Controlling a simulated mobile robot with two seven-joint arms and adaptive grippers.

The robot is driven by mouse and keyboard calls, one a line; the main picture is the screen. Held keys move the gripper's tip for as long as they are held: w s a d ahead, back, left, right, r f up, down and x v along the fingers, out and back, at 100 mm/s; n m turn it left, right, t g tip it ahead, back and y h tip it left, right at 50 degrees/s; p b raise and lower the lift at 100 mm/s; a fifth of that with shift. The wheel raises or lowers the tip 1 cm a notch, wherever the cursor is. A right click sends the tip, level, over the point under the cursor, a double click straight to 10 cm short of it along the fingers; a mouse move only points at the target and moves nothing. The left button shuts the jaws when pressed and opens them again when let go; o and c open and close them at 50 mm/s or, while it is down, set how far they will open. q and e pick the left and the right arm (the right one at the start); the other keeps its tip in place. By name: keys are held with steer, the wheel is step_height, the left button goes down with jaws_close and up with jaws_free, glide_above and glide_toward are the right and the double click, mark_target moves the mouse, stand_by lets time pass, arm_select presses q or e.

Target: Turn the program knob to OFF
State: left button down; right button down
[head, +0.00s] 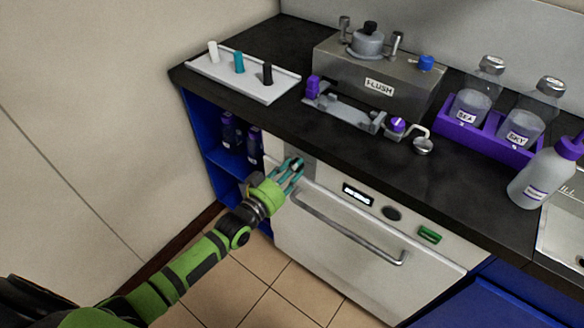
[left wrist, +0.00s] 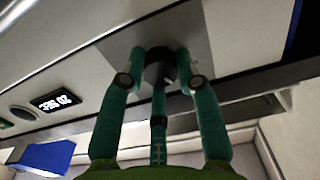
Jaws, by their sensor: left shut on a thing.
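The program knob (left wrist: 159,66) is a dark round knob on a grey square plate (left wrist: 190,45) on the appliance's front panel. My left gripper (head: 292,171) is at the upper left of the white appliance front (head: 335,245). In the left wrist view its teal fingers (left wrist: 159,78) stand on both sides of the knob and are shut on it. The fingers hide much of the knob in the head view, and I cannot read its pointer or any marks. My right gripper is not in view.
A bar handle (head: 345,228) runs across the appliance door just right of my gripper. A lit display (head: 357,194), a dark oval button (head: 391,213) and a green switch (head: 429,234) share the panel. The black counter (head: 330,132) overhangs above. A blue shelf (head: 207,135) stands left.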

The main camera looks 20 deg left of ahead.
arm_select(q)
steer(key=n, duration=0.5)
steer(key=shift+s+d+f+n, duration=0.1)
steer(key=shift+s+f+n, duration=0.05)
steer(key=shift+f+n, duration=0.2)
stand_by(0.5)
steer(key=c, duration=0.9)
jaws_free()
steer(key=shift+r, duration=0.1)
steer(key=v, duration=1.2)
steer(key=shift+r, duration=0.1)
